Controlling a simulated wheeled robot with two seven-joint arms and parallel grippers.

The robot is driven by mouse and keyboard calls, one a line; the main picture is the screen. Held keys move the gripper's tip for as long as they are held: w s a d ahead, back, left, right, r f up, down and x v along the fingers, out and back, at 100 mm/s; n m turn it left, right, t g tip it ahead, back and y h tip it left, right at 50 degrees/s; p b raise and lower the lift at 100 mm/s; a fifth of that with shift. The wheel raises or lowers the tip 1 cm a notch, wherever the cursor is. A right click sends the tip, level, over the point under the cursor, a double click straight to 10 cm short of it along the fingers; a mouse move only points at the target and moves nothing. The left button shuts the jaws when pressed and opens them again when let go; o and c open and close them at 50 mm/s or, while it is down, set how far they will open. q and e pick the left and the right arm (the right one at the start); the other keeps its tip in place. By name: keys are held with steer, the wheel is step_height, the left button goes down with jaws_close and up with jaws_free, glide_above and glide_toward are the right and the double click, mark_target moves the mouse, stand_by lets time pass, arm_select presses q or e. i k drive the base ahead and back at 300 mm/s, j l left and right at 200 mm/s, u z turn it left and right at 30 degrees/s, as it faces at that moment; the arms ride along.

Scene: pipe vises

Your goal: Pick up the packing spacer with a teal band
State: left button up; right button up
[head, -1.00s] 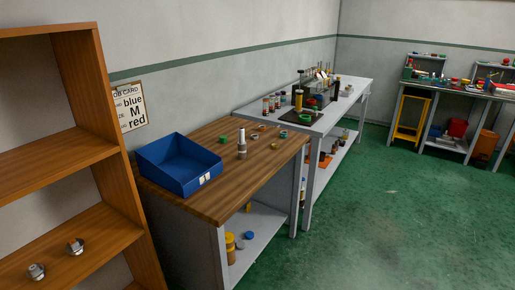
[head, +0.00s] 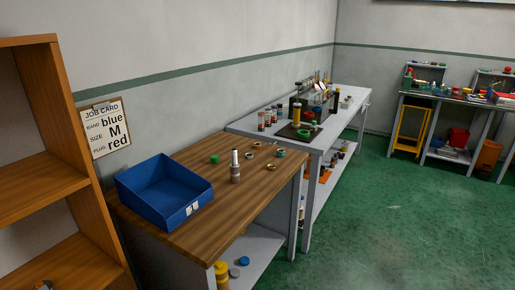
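Several small rings lie on the wooden bench top (head: 215,215). One ring (head: 279,153) at the right of the group looks teal-green; it is too small to be sure that it is the packing spacer with a teal band. A brighter green ring (head: 214,159) lies left of an upright metal post (head: 235,168). A yellowish ring (head: 272,168) and an orange-brown ring (head: 257,145) lie to the right of the post. Neither of my grippers is in view.
A blue open bin (head: 160,192) stands on the bench's left. A grey bench (head: 345,100) with bottles and fixtures stands behind. Green floor (head: 400,220) is clear at right.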

mark_target(281, 153)
steer(key=i+l+u, duration=0.15)
steer(key=u, duration=0.3)
steer(key=i+l+u, duration=0.2)
steer(key=u, duration=0.25)
steer(key=i+l+u, duration=0.1)
steer(key=l, duration=0.3)
steer(key=i+l, duration=0.25)
steer(key=l, duration=0.15)
steer(key=i+l+u, duration=0.15)
steer(key=l, duration=0.25)
steer(key=i+l+u, duration=0.1)
steer(key=l, duration=0.35)
steer(key=i+l+u, duration=0.1)
steer(key=l, duration=0.3)
steer(key=i+l, duration=0.1)
steer(key=l, duration=0.2)
steer(key=i+l, duration=0.1)
steer(key=l, duration=0.2)
steer(key=i+l, duration=0.1)
steer(key=l, duration=0.2)
